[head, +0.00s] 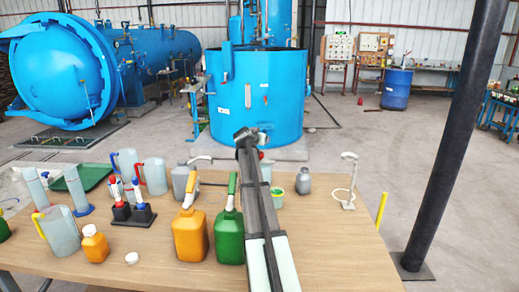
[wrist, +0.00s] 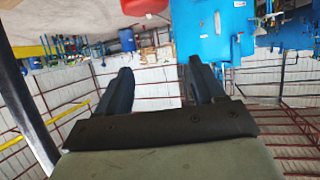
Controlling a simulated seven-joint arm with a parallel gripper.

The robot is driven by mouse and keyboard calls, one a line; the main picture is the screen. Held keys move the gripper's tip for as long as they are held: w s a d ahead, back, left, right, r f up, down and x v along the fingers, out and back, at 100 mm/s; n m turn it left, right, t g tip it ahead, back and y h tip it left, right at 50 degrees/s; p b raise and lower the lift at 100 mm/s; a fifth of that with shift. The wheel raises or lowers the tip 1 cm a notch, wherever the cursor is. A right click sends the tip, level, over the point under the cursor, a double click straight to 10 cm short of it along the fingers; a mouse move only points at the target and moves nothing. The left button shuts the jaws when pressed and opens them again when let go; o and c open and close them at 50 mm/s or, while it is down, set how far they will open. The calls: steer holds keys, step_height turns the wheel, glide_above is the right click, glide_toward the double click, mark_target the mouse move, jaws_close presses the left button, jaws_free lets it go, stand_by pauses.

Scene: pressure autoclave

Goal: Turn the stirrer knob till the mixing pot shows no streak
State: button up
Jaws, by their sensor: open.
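I cannot pick out the stirrer knob or a streak for certain. A small pale pot with green on it (head: 277,198) stands on the table just right of my arm; I cannot tell whether it is the mixing pot. My arm crosses the middle of the head view and hides part of the table. In the wrist view my gripper (wrist: 160,76) has its two dark fingers apart with nothing between them. A red rounded thing (wrist: 143,6) shows at the top edge there, beyond the fingers; I cannot tell what it is.
The wooden table (head: 340,255) holds an orange bottle (head: 190,234), a green bottle (head: 229,238), a grey bottle (head: 303,181), a white hooked stand (head: 348,182) and several jugs at left. A dark post (head: 455,140) stands right. The table's right front is clear.

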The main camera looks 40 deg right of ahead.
mark_target(259, 152)
steer(key=shift+r, duration=1.55)
